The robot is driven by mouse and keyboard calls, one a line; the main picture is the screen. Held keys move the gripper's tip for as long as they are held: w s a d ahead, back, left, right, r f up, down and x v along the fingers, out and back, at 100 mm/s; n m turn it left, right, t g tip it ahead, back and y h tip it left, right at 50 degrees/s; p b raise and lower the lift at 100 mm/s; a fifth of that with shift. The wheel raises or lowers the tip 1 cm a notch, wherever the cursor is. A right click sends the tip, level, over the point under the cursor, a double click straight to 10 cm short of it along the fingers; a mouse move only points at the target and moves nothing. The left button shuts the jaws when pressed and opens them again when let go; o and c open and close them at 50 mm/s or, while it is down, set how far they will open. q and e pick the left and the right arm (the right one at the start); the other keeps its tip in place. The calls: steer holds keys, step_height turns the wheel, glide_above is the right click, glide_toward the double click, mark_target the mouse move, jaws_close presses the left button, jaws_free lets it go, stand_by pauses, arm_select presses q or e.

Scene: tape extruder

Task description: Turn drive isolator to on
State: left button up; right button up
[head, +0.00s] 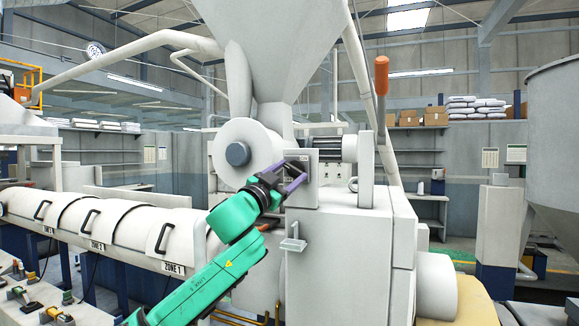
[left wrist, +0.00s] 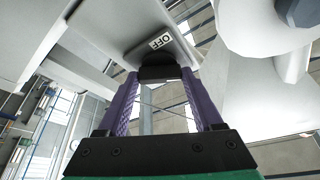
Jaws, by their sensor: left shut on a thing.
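The drive isolator (head: 312,196) is a pale grey box on the front of the extruder's gearbox housing, in the middle of the head view. My left gripper (head: 298,174) reaches it from the lower left, with its purple fingers at the box's face. In the left wrist view the fingers are shut on a dark handle (left wrist: 165,73) between their tips. An OFF label (left wrist: 161,42) shows upside down on the isolator beside the handle. In the head view the gripper partly hides the handle, and its exact angle is hard to tell. My right gripper is out of view.
The barrel (head: 130,228) with several covers lies left of the isolator, behind my arm. A small bracket (head: 293,238) sticks out below the isolator. An orange-handled lever (head: 381,78) stands to its upper right. The hopper (head: 275,45) rises above.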

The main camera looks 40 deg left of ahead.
arm_select(q)
steer(key=m+h+p, duration=0.1)
steer(key=m, duration=0.1)
steer(key=m+h+p, duration=0.1)
steer(key=m+p, duration=0.1)
steer(key=m+g+h+p, duration=0.1)
steer(key=m+p, duration=0.1)
steer(key=m, duration=0.1)
steer(key=shift+a+r, duration=0.15)
steer(key=shift+r, duration=0.25)
steer(key=shift+f+m+g+p, duration=0.1)
steer(key=shift+m+g+p, duration=0.5)
steer(key=shift+m, duration=0.5)
steer(key=shift+m+g+h+p, duration=0.3)
steer(key=shift+m+h+p, duration=0.25)
steer(key=shift+m, duration=0.65)
steer(key=shift+m+g, duration=0.4)
steer(key=shift+m, duration=0.7)
steer(key=o, duration=1.4)
steer(key=shift+c, duration=0.2)
